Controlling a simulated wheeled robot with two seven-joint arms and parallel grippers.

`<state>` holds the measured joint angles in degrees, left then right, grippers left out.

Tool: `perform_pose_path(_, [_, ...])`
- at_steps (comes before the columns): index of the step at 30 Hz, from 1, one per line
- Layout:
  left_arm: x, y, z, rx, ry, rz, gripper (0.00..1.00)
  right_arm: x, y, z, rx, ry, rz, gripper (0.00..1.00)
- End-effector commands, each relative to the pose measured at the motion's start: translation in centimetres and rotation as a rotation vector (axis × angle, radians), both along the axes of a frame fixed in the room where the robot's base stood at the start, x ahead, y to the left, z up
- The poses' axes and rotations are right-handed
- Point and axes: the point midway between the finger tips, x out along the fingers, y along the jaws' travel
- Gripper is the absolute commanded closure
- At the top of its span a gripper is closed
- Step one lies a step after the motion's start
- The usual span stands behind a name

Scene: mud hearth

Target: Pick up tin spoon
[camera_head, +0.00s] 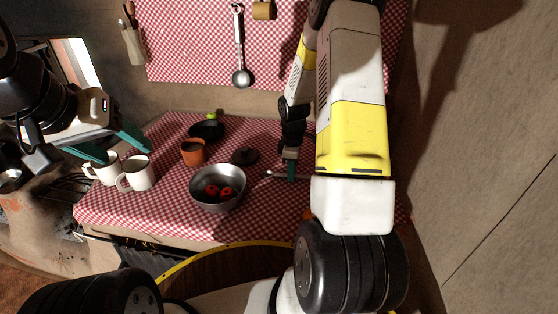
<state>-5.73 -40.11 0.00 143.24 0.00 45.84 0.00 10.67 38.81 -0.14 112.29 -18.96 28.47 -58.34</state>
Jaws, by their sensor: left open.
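A thin silvery utensil that looks like the tin spoon (272,174) lies on the red checked cloth right of the bowl. Its right part is hidden by my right gripper and arm. My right gripper (291,172) points down over it, teal fingertips at the utensil. I cannot tell whether the fingers are closed on it or only beside it. My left gripper (127,154) is open and empty, its teal fingers spread above and behind two white mugs (139,174) (104,172).
A metal bowl (231,198) with red items stands mid-table, with an orange-brown cup (193,152), a dark pan (206,131) and a dark lid-like disc (245,156) behind. A ladle (240,50) hangs on the back wall. The cloth's front left is clear.

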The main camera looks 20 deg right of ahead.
Motion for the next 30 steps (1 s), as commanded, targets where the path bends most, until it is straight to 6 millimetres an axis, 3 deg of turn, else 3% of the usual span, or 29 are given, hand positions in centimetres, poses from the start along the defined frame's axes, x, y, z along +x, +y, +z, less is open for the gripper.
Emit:
perform_pose_path(2, [0.00, 0.00, 0.00, 0.000, 0.000, 0.000, 0.36, 0.00, 0.00, 0.01, 0.000, 0.000, 0.000, 1.00])
perform_pose_path(30, [0.00, 0.00, 0.00, 0.000, 0.000, 0.000, 0.36, -0.01, 0.00, 0.02, 0.000, 0.000, 0.000, 1.00])
